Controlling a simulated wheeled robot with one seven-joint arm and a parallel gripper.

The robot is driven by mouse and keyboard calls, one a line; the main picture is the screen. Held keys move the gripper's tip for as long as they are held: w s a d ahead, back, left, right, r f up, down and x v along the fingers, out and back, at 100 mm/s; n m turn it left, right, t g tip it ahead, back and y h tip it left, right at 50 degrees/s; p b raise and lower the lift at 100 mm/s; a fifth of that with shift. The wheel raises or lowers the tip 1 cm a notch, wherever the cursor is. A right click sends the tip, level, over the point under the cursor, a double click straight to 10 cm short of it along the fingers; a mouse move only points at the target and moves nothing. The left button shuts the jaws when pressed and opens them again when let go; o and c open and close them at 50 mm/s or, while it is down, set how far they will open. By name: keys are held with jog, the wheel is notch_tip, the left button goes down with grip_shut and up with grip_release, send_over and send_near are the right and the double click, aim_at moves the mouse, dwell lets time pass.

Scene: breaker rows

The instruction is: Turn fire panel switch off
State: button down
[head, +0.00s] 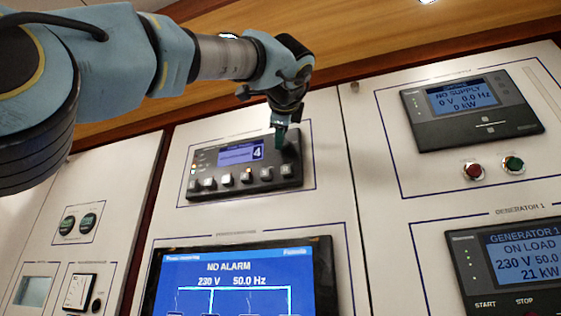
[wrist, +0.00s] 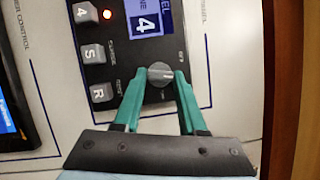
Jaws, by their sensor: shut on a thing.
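The fire panel (head: 243,163) is a dark box with a small screen showing a 4 and a row of buttons; it also shows in the wrist view (wrist: 110,50). Its switch is a round grey knob (wrist: 160,74) at the panel's end, with a pale mark on its face. My gripper (wrist: 160,80) has its two green fingers on either side of the knob, closed on it. In the head view my gripper (head: 281,135) reaches the right part of the panel and hides the knob. Small lettering by the knob is too blurred to read.
A large blue screen (head: 240,280) reading NO ALARM sits below the panel. To the right are a NO SUPPLY unit (head: 472,108), a red button (head: 473,170), a green button (head: 513,164) and a GENERATOR 1 unit (head: 515,265).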

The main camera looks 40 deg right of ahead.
jog(key=shift+r+n+g+p, duration=0.1)
jog(key=shift+n+g+p, duration=0.3)
jog(key=shift+n+p, duration=0.6)
jog(key=shift+n, duration=0.4)
jog(key=shift+c, duration=2.3)
grip_release()
jog(key=b+v, duration=0.2)
jog(key=v, duration=0.8)
jog(key=shift+s+a+b, duration=0.15)
jog(key=shift+s+b, duration=0.2)
jog(key=shift+s, duration=0.05)
jog(key=shift+r, duration=0.15)
